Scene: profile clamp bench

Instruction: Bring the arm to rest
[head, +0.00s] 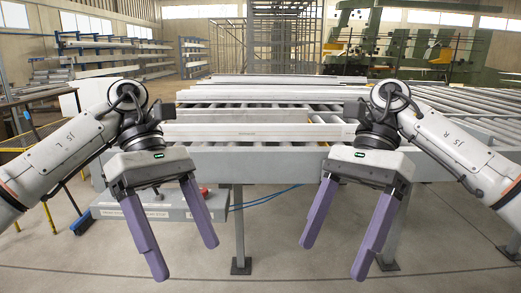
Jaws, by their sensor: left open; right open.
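My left gripper (178,246) hangs at the left, its two purple fingers spread and pointing down, with nothing between them. My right gripper (338,246) hangs at the right in a near mirror pose, also open and empty. Both are in front of the near edge of the roller bench, with the grey floor visible beyond their fingers. A white profile (262,132) lies across the bench between the two wrists. Its ends are partly hidden by my wrists.
Further profiles (250,96) lie across the rollers (440,97) behind. A grey box (215,203) with a red button (204,191) sits below the bench, partly behind my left gripper. Blue cables (270,198) run from it. Bench legs (239,230) stand on open floor. Racks (110,52) and green machines (410,47) are far back.

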